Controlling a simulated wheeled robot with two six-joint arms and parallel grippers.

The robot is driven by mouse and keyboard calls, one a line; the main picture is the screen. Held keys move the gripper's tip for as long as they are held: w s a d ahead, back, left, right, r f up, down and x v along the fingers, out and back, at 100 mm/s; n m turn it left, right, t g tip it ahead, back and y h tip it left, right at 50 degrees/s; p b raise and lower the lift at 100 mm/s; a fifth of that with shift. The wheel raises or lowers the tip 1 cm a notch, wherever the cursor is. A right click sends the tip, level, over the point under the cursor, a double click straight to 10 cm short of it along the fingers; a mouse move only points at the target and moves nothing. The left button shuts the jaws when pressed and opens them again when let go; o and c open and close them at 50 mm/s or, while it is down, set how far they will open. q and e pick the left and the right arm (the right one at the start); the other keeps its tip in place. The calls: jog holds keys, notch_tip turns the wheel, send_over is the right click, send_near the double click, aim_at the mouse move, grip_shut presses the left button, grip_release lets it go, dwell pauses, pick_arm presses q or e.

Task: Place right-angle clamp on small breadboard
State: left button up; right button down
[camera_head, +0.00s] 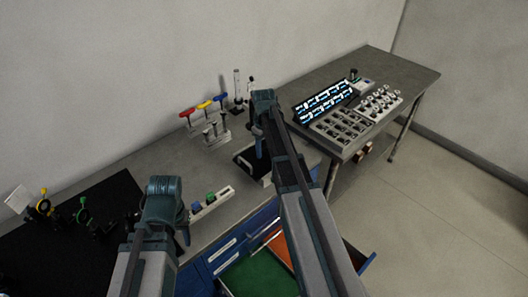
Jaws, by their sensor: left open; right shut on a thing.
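A small dark plate that looks like the small breadboard (243,158) lies on the bench near the middle, partly hidden by my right arm. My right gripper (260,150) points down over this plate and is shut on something. The held thing is mostly hidden, so I cannot clearly make out the right-angle clamp or whether it touches the plate. My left gripper (184,234) is open, low at the bench's front, beside a pale block with blue and green pieces (209,203). Its fingers are small and partly hidden by its own wrist.
A large black breadboard (60,260) with optics mounts fills the left. A rack of coloured T-handle tools (205,108) stands at the back. Trays of round parts (345,128) are at the right. An open drawer with a green lining (262,274) juts out in front.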

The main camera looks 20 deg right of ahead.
aim_at(264, 151)
pick_arm(q)
jog(key=shift+f, duration=0.15)
pick_arm(e)
jog(key=shift+f, duration=0.1)
jog(key=shift+c, duration=1.8)
grip_release()
notch_tip(264, 151, up, 12)
jog(key=p, duration=1.2)
pick_arm(q)
notch_tip(264, 151, up, 12)
jog(key=shift+r, duration=0.2)
pick_arm(e)
jog(key=s+a+h, duration=0.1)
jog(key=s+a, duration=2.3)
jog(key=shift+a+r, duration=0.2)
jog(key=shift+r, duration=0.05)
